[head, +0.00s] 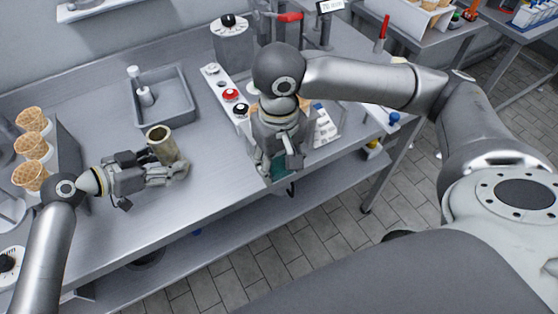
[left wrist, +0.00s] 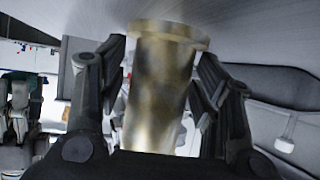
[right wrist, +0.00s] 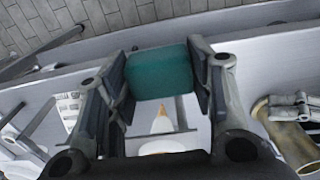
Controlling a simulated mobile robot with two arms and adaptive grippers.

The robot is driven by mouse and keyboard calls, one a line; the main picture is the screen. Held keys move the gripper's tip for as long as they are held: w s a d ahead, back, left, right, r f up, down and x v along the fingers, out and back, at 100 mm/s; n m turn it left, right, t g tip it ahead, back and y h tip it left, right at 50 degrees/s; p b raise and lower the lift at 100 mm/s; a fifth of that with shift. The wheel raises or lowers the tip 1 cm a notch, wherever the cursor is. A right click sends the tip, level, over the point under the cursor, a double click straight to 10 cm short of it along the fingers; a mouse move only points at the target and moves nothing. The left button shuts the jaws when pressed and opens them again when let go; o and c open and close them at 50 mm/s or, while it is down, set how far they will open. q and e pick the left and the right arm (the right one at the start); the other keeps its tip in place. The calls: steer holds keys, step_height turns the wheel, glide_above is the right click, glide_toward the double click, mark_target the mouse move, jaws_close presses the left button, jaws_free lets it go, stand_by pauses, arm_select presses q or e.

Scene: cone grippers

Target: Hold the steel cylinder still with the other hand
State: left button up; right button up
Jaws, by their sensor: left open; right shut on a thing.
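The cylinder (head: 161,143) is a hollow, dull brass-coloured metal tube with a rimmed open end. It stands on the steel counter at the left. My left gripper (head: 172,170) is open at it; in the left wrist view the tube (left wrist: 160,95) is between the two spread fingers, with gaps visible beside it. Its lower part is hidden by the gripper in the head view. My right gripper (head: 279,160) is shut on a teal block (right wrist: 160,72), held over the counter's front edge. The right wrist view also shows the tube at its right side.
A grey tray (head: 178,102) with a white bottle (head: 146,96) lies behind the tube. Waffle cones (head: 32,148) stand in a holder at the far left. A panel with a red button (head: 231,95) is behind my right gripper. The counter between the grippers is clear.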

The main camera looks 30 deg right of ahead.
arm_select(q)
steer(key=shift+w+m+g, duration=0.15)
steer(key=shift+m+g, duration=0.75)
steer(key=shift+g, duration=0.1)
steer(key=shift+s+r+m+g+h, duration=0.15)
steer(key=shift+s+m+g+h, duration=0.15)
steer(key=shift+m+g, duration=0.15)
steer(key=shift+w, duration=0.2)
steer(key=c, duration=1.1)
steer(key=shift+c, duration=0.2)
steer(key=shift+a, duration=0.1)
